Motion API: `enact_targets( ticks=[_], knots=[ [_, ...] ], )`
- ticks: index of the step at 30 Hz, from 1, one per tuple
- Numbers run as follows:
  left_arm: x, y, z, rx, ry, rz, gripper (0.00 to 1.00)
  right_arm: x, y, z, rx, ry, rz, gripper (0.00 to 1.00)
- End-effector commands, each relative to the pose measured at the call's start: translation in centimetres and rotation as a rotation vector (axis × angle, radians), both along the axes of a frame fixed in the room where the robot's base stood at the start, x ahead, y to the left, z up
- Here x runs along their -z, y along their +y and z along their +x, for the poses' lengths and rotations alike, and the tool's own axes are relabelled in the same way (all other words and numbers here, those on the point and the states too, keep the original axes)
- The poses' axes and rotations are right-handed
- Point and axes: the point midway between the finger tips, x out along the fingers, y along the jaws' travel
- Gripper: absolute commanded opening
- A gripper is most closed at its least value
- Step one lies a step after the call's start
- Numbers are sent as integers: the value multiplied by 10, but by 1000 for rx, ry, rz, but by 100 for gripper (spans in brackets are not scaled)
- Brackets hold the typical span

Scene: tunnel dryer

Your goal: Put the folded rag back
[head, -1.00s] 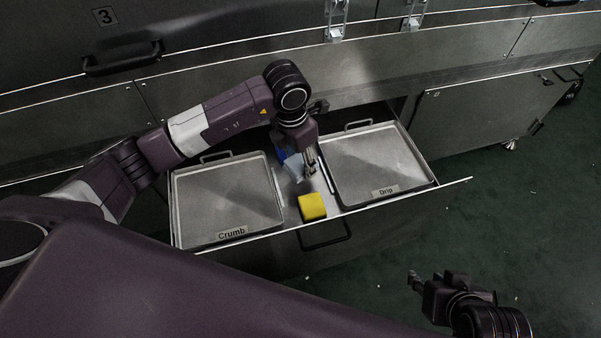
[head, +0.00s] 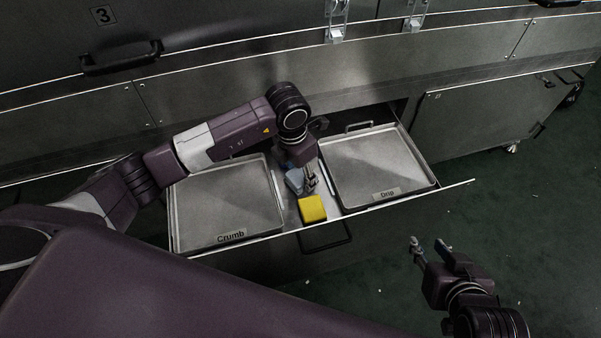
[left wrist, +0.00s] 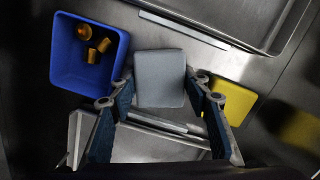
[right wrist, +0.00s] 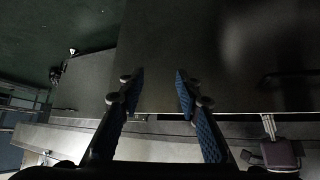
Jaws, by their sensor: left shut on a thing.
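A grey-blue folded rag (head: 295,180) is in my left gripper (head: 313,184), over the middle strip of the open drawer between the two lidded trays. In the left wrist view the rag (left wrist: 159,78) sits between the two fingers, and the gripper is shut on it. I cannot tell whether the rag touches the drawer floor. My right gripper (head: 428,243) is open and empty, out over the floor to the right of the drawer. The right wrist view shows its fingers (right wrist: 158,80) apart.
A yellow block (head: 312,208) lies just in front of the rag. A blue bin (left wrist: 68,75) holding several brass pieces is beside the rag. The Crumb tray (head: 232,236) is on the left and the Drip tray (head: 386,193) on the right. Open floor (head: 520,230) lies to the right.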

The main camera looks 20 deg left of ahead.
Motion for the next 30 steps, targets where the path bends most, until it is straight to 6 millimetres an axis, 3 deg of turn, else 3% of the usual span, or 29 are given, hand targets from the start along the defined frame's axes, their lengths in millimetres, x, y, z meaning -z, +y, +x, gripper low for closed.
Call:
enact_targets(
  ticks=[6,7,8,20,30],
  knots=[
    [2,0,0,-1,0,0,21,-3,1,5,-1,-24,5,31],
    [2,0,0,-1,0,0,47,-4,2,5,-2,-26,5,31],
    [2,0,0,-1,0,0,51,-4,2,5,-2,-26,5,31],
    [-1,0,0,0,0,0,51,-4,1,3,-2,-14,3,31],
    [-49,4,-3,0,-4,0,51,29,-20,-60,21,271,-58,31]
  ],
)
